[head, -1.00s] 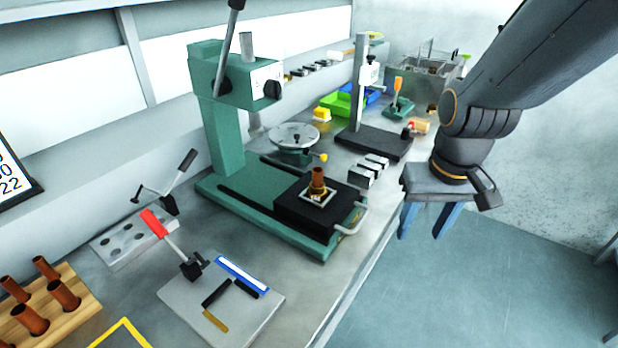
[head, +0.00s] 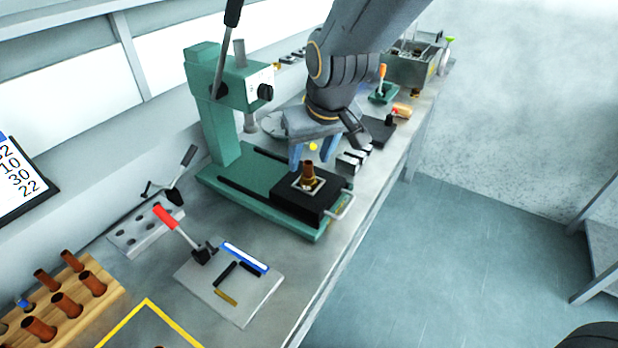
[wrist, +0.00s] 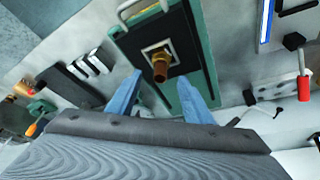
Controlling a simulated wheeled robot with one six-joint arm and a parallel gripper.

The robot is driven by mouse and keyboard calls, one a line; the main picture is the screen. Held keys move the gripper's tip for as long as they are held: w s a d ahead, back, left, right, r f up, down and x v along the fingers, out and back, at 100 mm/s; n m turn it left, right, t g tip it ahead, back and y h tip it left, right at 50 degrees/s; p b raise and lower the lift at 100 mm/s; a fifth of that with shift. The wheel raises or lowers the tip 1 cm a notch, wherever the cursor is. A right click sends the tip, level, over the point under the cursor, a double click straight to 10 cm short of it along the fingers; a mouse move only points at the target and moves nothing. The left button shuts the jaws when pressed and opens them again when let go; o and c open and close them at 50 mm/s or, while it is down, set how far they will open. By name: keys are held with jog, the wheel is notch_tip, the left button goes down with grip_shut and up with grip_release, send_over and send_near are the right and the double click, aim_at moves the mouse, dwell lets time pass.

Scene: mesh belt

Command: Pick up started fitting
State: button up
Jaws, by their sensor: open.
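The fitting (head: 309,174), a copper tube in a brass collar, stands upright in a pale square holder (head: 317,186) on the black block of the green press (head: 222,178). In the wrist view the fitting (wrist: 160,66) shows beyond and between my fingertips. My gripper (head: 312,160) is open and empty. Its blue fingers hang just behind and above the fitting in the head view. In the wrist view the two fingers of my gripper (wrist: 163,88) are spread wide, apart from the fitting.
The press lever (head: 229,45) rises at the left. A silver handle (head: 341,207) sticks out from the black block. Grey blocks (head: 352,160) lie to its right. A toggle clamp with a red handle (head: 166,218) and a rack of copper tubes (head: 66,300) stand at front left.

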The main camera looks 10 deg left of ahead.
aim_at(309, 164)
jog(key=shift+p+x, duration=0.55)
jog(key=shift+x, duration=1.45)
jog(key=shift+s+d+f, duration=0.1)
jog(key=shift+s+d, duration=0.05)
jog(key=shift+s, duration=0.05)
grip_shut()
